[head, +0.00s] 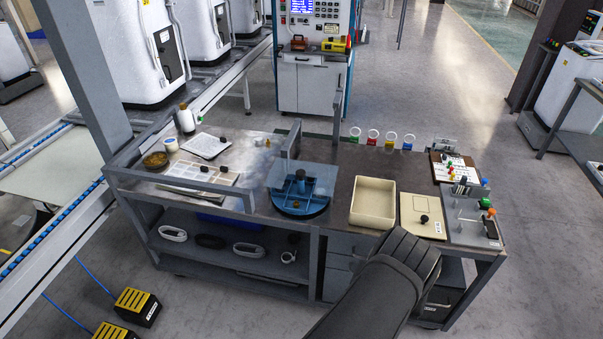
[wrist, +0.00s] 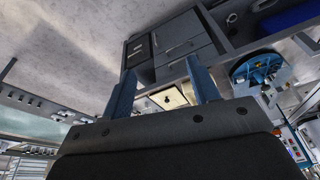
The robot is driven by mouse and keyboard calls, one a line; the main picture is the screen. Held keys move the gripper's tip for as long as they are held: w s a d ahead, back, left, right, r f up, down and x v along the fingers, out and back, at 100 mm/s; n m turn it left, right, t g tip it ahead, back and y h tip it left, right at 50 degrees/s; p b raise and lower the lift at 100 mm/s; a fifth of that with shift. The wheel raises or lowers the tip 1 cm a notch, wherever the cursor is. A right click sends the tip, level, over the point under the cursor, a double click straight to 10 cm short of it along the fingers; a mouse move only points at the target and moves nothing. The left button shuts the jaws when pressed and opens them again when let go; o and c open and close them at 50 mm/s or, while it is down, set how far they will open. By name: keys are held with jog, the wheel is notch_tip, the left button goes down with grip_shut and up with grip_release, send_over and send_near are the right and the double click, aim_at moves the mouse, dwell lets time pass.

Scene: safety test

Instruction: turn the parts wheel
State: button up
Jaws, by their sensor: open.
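In the wrist view the blue wheel (wrist: 242,72) shows at the right, off to the side of the fingers. My gripper (wrist: 160,66) has its two blue-grey fingers wide apart with nothing held between them. In the head view my dark arm reaches up from the bottom, to the right of the wheel and apart from it; its fingertips are hidden there.
A beige open bin (head: 373,222) stands right of the wheel, beside a beige plate with a black knob (head: 424,219). A control box with coloured knobs (head: 462,222) is at the right end. A grey rail (head: 178,185) and sheets lie left. Coloured rings (head: 373,134) line the back edge.

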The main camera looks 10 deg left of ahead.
jog(key=w+a+r+n+g+y, duration=0.1)
jog(key=w+n+y, duration=0.15)
jog(key=w, duration=0.55)
jog(key=w+a+r+n+g+y, duration=0.1)
jog(key=w+n, duration=0.2)
jog(key=w, duration=0.5)
jog(key=n+t, duration=0.2)
jog(key=n, duration=0.4)
send_over(301, 172)
jog(key=s+d, duration=0.5)
notch_tip(301, 172, down, 3)
jog(key=x, duration=1.6)
jog(key=shift+w+a+f, duration=0.15)
jog(key=shift+a, duration=0.1)
grip_shut()
